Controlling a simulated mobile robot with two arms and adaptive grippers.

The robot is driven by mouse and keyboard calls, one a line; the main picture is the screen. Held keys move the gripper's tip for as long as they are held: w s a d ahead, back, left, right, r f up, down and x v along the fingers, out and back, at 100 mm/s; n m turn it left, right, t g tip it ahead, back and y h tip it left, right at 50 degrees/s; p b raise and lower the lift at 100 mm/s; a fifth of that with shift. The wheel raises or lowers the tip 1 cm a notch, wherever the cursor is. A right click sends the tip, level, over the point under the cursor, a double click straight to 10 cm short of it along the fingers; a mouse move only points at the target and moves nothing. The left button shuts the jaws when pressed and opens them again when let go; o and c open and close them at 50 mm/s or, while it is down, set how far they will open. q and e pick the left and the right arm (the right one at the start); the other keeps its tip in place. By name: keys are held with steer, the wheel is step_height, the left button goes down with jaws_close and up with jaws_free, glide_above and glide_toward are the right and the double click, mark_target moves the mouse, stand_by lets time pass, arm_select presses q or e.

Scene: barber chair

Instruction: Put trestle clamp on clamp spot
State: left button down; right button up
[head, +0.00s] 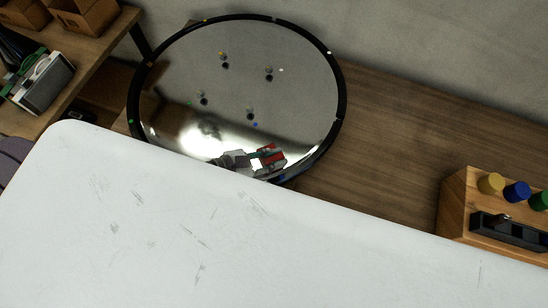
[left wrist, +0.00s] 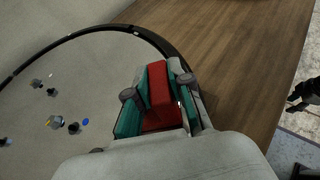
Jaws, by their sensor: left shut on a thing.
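My left gripper (head: 264,158) is over the near rim of a round grey disc (head: 240,95) with a black edge. Its teal fingers are shut on a red block-like piece, which I take for the trestle clamp (head: 277,163). In the left wrist view the clamp (left wrist: 158,95) sits between the two fingers (left wrist: 157,85). Part of it is hidden by the gripper. Several small dark pegs stand on the disc, with small coloured dots beside them. I cannot tell which mark is the clamp spot.
A large white scuffed surface hides the lower head view. A wooden rack (head: 462,205) with yellow, blue and green round pieces stands at right. The wooden tabletop (head: 390,140) between is clear. A shelf with boxes (head: 85,15) is at upper left.

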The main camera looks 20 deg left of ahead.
arm_select(q)
steer(key=c, duration=1.1)
jaws_free()
steer(key=shift+o, duration=0.2)
steer(key=b+v, duration=0.1)
steer(key=v, duration=0.2)
steer(key=b+v, duration=0.1)
steer(key=v, duration=0.2)
steer(key=b+v, duration=0.1)
steer(key=v, duration=0.3)
steer(key=shift+s+f, duration=0.1)
steer(key=shift+f, duration=0.2)
steer(key=shift+s+a+r+b, duration=0.35)
steer(key=shift+a+b, duration=0.05)
steer(key=shift+a, duration=0.05)
steer(key=shift+s+a+r, duration=0.2)
steer(key=shift+a+r, duration=0.05)
steer(key=shift+r, duration=0.1)
